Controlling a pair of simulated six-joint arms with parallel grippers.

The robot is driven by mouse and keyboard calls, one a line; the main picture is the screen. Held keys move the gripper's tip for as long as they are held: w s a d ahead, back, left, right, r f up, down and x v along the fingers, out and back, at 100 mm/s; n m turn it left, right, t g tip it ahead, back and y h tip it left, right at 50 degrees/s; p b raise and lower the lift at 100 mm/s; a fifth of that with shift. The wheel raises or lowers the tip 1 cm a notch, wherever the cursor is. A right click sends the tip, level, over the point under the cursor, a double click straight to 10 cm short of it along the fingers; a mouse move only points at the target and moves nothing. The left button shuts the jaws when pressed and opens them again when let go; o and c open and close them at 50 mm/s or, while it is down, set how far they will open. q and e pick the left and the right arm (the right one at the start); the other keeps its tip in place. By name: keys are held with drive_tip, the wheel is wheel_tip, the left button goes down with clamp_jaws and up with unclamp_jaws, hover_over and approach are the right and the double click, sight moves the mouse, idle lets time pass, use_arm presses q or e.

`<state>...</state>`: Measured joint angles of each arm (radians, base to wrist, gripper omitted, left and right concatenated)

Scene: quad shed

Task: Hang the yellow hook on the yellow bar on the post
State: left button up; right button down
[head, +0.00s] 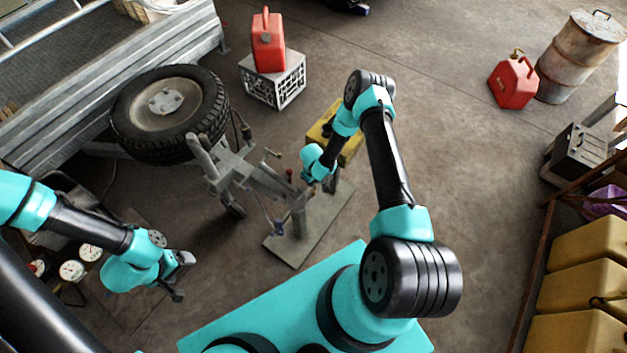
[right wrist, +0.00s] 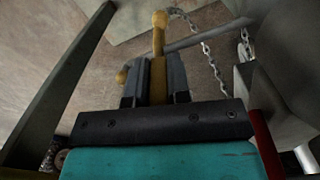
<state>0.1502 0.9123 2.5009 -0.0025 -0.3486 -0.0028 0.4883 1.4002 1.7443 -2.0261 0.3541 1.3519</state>
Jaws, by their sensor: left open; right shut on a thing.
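In the right wrist view, my right gripper (right wrist: 155,82) is shut on a yellow piece (right wrist: 158,72), which I take to be the yellow hook. A round yellow end (right wrist: 160,19) stands beyond the fingertips. A second yellow knob (right wrist: 122,76) shows beside the left finger; I cannot tell whether it belongs to the hook or the bar. In the head view the right gripper (head: 303,193) is by the top of a grey post (head: 299,222) on a flat plate (head: 326,226). The yellow bar is not clearly seen there. My left gripper (head: 183,277) is open and empty, low at the left.
A chain (right wrist: 207,58) hangs beside the held piece, with a grey rod behind. A trailer tongue (head: 240,172) and a tyre (head: 170,104) lie left of the post. A yellow box (head: 350,146) stands behind my right arm. Gauges (head: 72,270) are near my left gripper.

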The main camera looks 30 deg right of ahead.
drive_tip(key=shift+f, duration=0.1)
drive_tip(key=c, duration=0.6)
unclamp_jaws()
drive_tip(key=shift+d, duration=0.15)
drive_tip(key=shift+c, duration=0.4)
drive_tip(key=shift+o, duration=0.2)
drive_tip(key=shift+w+r, duration=0.1)
drive_tip(key=shift+r, duration=0.5)
drive_tip(key=shift+o, duration=0.7)
drive_tip(key=shift+d+r, duration=0.1)
drive_tip(key=shift+r, duration=0.15)
drive_tip(key=shift+a+r, duration=0.2)
drive_tip(key=shift+r, duration=3.45)
